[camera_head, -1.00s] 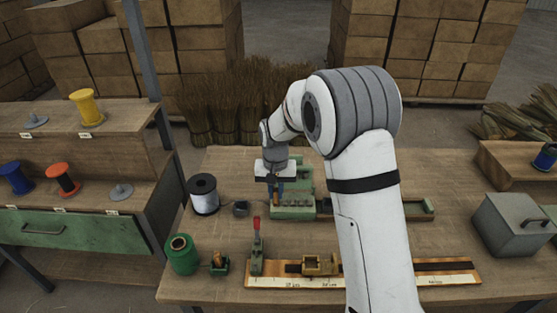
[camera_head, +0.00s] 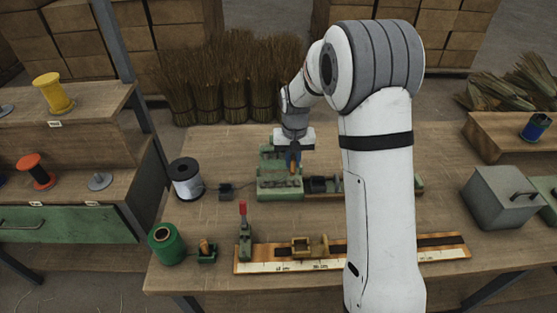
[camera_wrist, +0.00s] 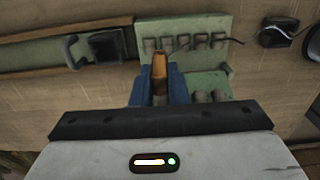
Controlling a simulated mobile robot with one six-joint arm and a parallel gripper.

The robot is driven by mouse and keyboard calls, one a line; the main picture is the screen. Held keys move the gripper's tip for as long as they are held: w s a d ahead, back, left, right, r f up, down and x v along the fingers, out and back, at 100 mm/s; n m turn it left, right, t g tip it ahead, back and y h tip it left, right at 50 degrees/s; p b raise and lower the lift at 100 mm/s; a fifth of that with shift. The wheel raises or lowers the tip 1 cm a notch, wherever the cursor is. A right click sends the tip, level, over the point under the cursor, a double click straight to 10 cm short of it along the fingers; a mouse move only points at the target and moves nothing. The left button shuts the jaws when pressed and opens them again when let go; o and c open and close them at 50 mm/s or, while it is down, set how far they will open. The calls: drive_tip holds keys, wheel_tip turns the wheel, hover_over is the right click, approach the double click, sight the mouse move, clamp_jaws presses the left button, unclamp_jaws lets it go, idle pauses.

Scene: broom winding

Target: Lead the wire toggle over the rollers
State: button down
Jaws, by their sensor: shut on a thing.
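My gripper (camera_head: 293,158) is over the green roller block (camera_head: 280,193) on the bench. In the wrist view its blue fingers (camera_wrist: 160,88) are shut on the orange-brown wire toggle (camera_wrist: 159,70). The toggle also shows below the fingers in the head view (camera_head: 293,168). A row of grey rollers (camera_wrist: 185,42) stands on the green block, and more rollers (camera_wrist: 208,96) sit on its nearer part. A thin dark wire (camera_wrist: 228,40) runs by the row toward a small dark guide (camera_wrist: 277,34). Whether the wire touches every roller I cannot tell.
A wire spool (camera_head: 186,180) stands left of the block. A green spool (camera_head: 166,246), a red-handled clamp (camera_head: 244,235) and a ruled board (camera_head: 370,255) lie in front. A grey box (camera_head: 502,198) stands at the right.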

drive_tip(key=d, duration=0.7)
drive_tip(key=shift+d, duration=0.1)
idle(0.6)
